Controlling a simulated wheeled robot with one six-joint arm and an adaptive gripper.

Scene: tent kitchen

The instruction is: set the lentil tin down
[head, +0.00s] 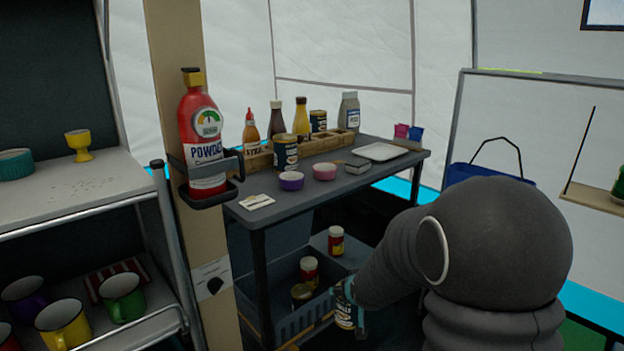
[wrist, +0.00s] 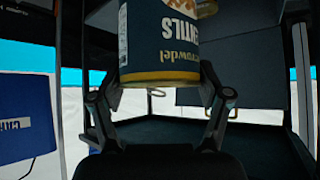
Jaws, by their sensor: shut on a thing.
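The lentil tin (wrist: 160,45), dark blue with a gold rim and white lettering, is held between the two fingers of my gripper (wrist: 161,95) in the wrist view. Its lettering appears upside down there, and its upper part is cut off by the frame. In the head view the tin (head: 344,317) shows small at my gripper (head: 347,292), low beside the cart's lower level, right of the dark crate (head: 292,322). My arm hides part of this area. I cannot tell whether the tin touches anything beneath it.
The cart's grey top (head: 257,215) holds bottles, a purple bowl (head: 291,181), a pink bowl (head: 324,172), a white tray (head: 380,151) and another dark tin (head: 285,153). Red-lidded jars (head: 336,240) stand below. A post with a red extinguisher (head: 201,130) stands left of the cart.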

